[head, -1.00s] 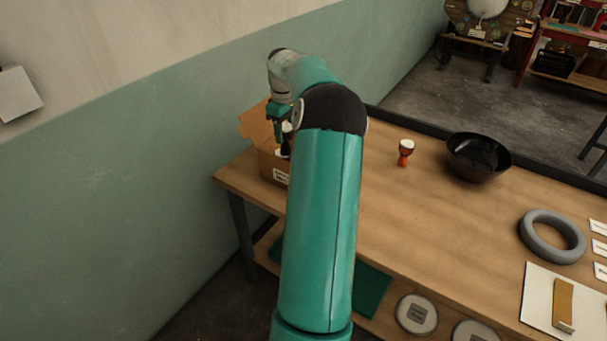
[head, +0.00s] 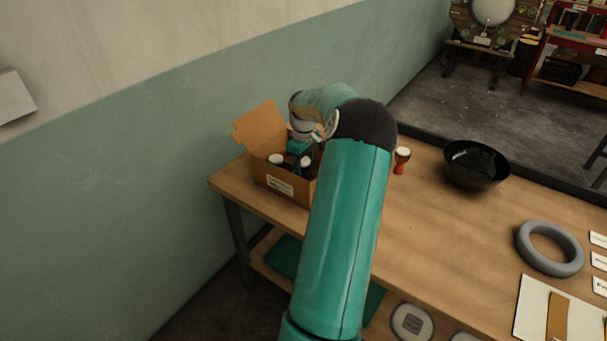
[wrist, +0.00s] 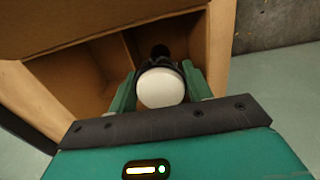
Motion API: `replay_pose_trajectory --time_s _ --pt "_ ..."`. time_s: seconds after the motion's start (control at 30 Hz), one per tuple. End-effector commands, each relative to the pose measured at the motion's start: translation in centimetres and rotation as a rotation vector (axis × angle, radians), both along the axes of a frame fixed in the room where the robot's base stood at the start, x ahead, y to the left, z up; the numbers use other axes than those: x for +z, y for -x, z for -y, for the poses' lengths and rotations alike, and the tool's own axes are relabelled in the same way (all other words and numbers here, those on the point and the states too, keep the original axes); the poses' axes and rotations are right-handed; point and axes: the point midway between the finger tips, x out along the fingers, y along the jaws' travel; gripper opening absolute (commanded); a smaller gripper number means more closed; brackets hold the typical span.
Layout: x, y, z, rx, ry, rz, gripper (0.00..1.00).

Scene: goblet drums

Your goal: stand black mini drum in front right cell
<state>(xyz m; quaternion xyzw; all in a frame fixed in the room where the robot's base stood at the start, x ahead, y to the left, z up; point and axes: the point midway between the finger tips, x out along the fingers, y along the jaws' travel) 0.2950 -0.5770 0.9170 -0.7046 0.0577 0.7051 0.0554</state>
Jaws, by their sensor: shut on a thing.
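The black mini drum (wrist: 160,88) shows its round white head in the wrist view, with its dark body beyond it. My gripper (wrist: 159,87) is shut on it, one teal finger on each side. The cardboard box (head: 262,180) stands open at the table's far left corner, a label on its front. In the wrist view a divider (wrist: 130,50) separates dark cells, and the drum is over or in a cell beside it. In the head view my gripper (head: 298,152) is at the box's right part. How deep the drum sits is unclear.
A white drumhead (head: 276,158) shows in the box's left part. An orange-red drum (head: 402,161) stands right of my arm, near a black bowl (head: 474,164). A grey ring (head: 549,248) lies farther right. The box's flap (head: 262,127) stands up behind.

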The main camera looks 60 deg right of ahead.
Motion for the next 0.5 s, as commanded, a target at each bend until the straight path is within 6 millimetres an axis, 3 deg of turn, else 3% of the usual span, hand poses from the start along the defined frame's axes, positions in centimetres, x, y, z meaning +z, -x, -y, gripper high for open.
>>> replay_pose_trajectory --time_s 0.3,0.5 --pt "-3.8 0.0 0.0 0.001 -0.001 0.000 0.26" --pt "-3.9 0.0 0.1 0.002 0.002 0.001 0.26"
